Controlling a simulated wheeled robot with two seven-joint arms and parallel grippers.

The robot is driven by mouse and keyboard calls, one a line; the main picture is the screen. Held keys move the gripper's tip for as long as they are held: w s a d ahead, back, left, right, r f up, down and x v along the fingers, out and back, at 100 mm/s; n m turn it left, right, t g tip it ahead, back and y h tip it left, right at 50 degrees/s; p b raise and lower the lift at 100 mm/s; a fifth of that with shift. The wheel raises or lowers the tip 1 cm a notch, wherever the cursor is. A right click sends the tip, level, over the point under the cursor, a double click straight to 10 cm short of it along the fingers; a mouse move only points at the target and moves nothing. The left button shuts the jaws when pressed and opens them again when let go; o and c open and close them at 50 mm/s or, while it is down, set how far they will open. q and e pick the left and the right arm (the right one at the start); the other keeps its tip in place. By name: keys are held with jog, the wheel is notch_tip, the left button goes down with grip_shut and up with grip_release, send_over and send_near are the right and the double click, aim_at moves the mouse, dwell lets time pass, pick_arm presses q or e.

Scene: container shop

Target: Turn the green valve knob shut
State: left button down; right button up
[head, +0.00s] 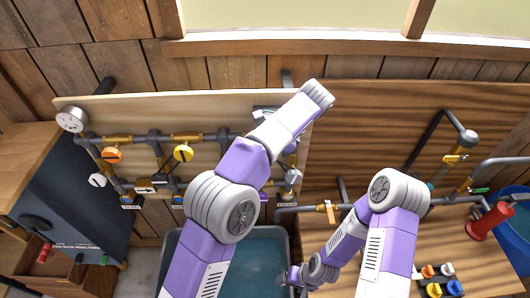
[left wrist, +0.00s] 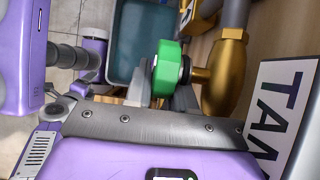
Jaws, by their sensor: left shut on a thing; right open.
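The green valve knob (left wrist: 167,68) shows in the left wrist view, on a brass valve body (left wrist: 225,75) joined to a grey pipe. My left gripper (left wrist: 163,88) is shut on the knob, with a grey finger on each side of it. In the head view my left arm covers the knob and most of that gripper. My right gripper (head: 290,279) is open and empty, low over the right part of the teal tub, and small in the picture.
A pipe board (head: 225,105) carries an orange knob (head: 112,155), a yellow knob (head: 183,153) and a round gauge (head: 72,119). A teal tub (head: 172,246) stands below. A white label (left wrist: 285,110) is beside the valve.

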pick_arm(q)
jog(key=shift+y, duration=0.5)
jog(key=shift+a, duration=0.1)
jog(key=c, duration=1)
grip_release()
jog(key=shift+c, duration=0.2)
